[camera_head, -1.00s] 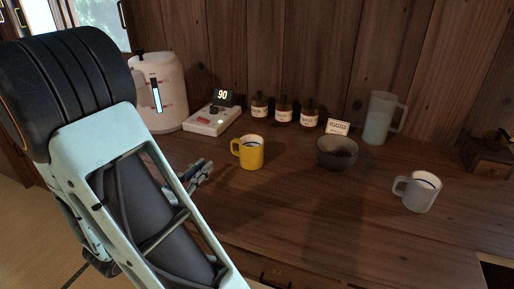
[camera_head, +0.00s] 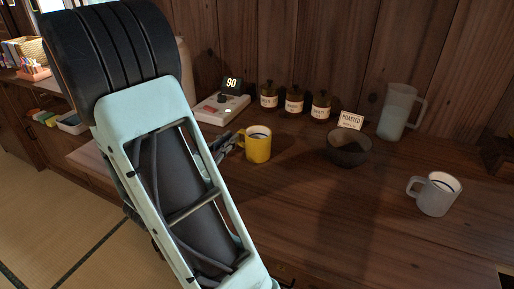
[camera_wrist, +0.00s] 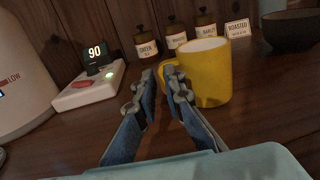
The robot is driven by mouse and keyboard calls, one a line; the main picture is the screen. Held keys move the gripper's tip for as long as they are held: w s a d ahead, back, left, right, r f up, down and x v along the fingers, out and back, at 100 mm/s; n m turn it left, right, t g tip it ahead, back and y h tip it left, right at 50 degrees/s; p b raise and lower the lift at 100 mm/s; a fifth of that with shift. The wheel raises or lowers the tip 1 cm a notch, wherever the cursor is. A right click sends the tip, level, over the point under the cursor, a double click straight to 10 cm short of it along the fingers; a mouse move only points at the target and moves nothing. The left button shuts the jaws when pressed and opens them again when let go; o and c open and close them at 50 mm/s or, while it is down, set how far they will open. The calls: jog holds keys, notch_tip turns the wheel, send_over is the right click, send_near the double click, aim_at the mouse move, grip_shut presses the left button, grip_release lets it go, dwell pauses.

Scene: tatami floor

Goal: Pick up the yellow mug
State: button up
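The yellow mug (camera_head: 258,146) stands upright on the dark wooden counter, its handle on the left side toward my gripper. In the wrist view the mug (camera_wrist: 208,76) is just right of and beyond the fingertips. My gripper (camera_wrist: 161,76) has its two blue-grey fingers parted by a narrow gap. The mug's handle shows in and behind this gap, partly hidden by the right finger. I cannot tell whether either finger touches it. In the head view my gripper (camera_head: 228,142) is beside the mug's handle, partly hidden by my arm.
A scale-like device (camera_head: 219,108) with a display reading 90 and several labelled jars (camera_head: 294,102) stand behind the mug. A dark bowl (camera_head: 349,150), a small sign (camera_head: 352,120), a pale pitcher (camera_head: 398,112) and a grey mug (camera_head: 434,195) are to the right. The front counter is clear.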

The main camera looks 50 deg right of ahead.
aim_at(238, 131)
jog(key=d, duration=0.1)
jog(key=d+b, duration=0.1)
jog(key=d, duration=0.1)
jog(key=w+d, duration=0.1)
jog(key=d, duration=0.1)
jog(key=shift+c, duration=0.5)
grip_shut()
jog(key=shift+r, duration=0.1)
